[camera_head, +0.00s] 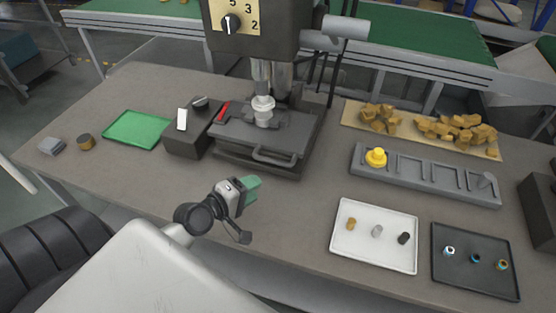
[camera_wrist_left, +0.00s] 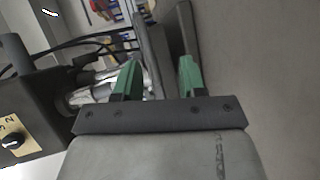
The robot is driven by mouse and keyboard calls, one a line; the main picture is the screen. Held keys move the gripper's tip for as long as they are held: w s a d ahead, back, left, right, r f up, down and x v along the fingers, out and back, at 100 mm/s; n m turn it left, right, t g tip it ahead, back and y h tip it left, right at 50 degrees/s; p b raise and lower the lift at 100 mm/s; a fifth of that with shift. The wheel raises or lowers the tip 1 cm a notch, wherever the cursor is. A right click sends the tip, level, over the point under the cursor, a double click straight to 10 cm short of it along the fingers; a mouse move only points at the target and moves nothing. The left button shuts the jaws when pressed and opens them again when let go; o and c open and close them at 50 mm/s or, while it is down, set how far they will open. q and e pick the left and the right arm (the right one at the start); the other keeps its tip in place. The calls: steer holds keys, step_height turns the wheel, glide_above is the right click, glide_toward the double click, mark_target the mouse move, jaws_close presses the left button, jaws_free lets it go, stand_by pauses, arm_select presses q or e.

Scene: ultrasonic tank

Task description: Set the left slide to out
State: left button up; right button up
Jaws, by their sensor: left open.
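In the head view a dark grey fixture with a bar handle (camera_head: 272,157) stands under the machine's spindle (camera_head: 263,108). A red piece (camera_head: 223,111) shows at its left edge. Left of it is a dark box (camera_head: 187,140) with a white upright piece (camera_head: 182,119) and a dark knob (camera_head: 200,103). I cannot tell which part is the left slide. My left gripper (camera_head: 243,193) is open and empty, in front of the fixture and apart from it. The wrist view shows its two green fingers (camera_wrist_left: 158,82) spread, with dark fixture parts beyond. My right gripper is out of view.
The machine head with a numbered dial (camera_head: 231,23) overhangs the fixture. A green tray (camera_head: 137,129) lies left. A grey slotted rack (camera_head: 425,176), a white tray (camera_head: 373,236) and a black tray (camera_head: 473,262) lie right. Bare bench lies between gripper and white tray.

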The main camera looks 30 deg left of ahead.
mark_target(271, 162)
arm_select(q)
steer(key=w, duration=0.3)
steer(key=w+n+p, duration=0.1)
steer(key=w, duration=0.3)
steer(key=w+n+t, duration=0.1)
steer(key=w, duration=0.3)
steer(key=shift+w+a+f+y, duration=0.25)
steer(key=shift+a+f+y, duration=0.05)
steer(key=shift+f+y, duration=0.1)
jaws_close()
